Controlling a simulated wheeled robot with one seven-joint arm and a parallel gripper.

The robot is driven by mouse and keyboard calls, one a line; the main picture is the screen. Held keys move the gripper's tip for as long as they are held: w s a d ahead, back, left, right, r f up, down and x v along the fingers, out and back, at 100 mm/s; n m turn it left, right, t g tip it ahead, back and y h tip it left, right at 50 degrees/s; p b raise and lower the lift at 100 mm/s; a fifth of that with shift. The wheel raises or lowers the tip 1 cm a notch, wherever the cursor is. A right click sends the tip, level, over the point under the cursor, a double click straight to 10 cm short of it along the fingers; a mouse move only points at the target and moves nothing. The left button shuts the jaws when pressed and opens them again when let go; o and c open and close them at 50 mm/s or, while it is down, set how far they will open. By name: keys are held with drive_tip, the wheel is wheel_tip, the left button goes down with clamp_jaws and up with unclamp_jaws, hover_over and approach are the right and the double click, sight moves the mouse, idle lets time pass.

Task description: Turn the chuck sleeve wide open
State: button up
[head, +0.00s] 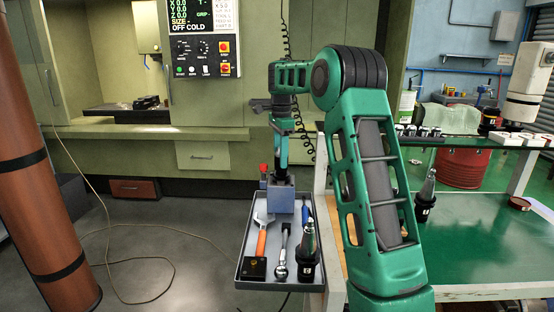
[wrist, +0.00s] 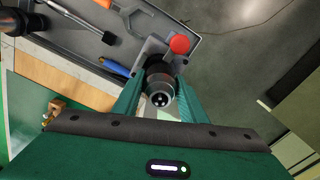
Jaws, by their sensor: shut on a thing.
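The chuck sleeve (wrist: 160,86) is a dark and silver round collar, seen from its nose end in the wrist view. Small bright spots show in its dark centre; how far its jaws are apart is too small to tell. It stands in a grey-blue holding block (head: 280,197) at the back of the tray, with a red knob (wrist: 180,44) beside it. My gripper (wrist: 157,100) has one green finger on each side of the sleeve and is shut on it. In the head view my gripper (head: 281,165) points down over the block, and the sleeve is mostly hidden.
The grey tray (head: 243,262) holds an orange-handled wrench (head: 262,240), a ratchet (head: 282,255), a black tool holder (head: 307,262) and a blue-handled tool (head: 305,212). A green-topped bench (head: 470,255) stands at right. Open floor lies left of the tray.

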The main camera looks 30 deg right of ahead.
drive_tip(key=shift+o, duration=0.2)
drive_tip(key=n, duration=0.4)
drive_tip(key=shift+d+r+n, duration=0.1)
drive_tip(key=shift+d+n, duration=0.1)
drive_tip(key=shift+n, duration=0.1)
drive_tip(key=n, duration=0.3)
drive_tip(key=shift+n, duration=0.4)
drive_tip(key=shift+c, duration=0.2)
drive_tip(key=n, duration=0.4)
drive_tip(key=shift+a, duration=0.1)
drive_tip(key=n, duration=0.8)
drive_tip(key=shift+n, duration=0.3)
drive_tip(key=n, duration=0.3)
drive_tip(key=shift+n, duration=0.3)
drive_tip(key=n, duration=0.4)
drive_tip(key=shift+n, duration=1.6)
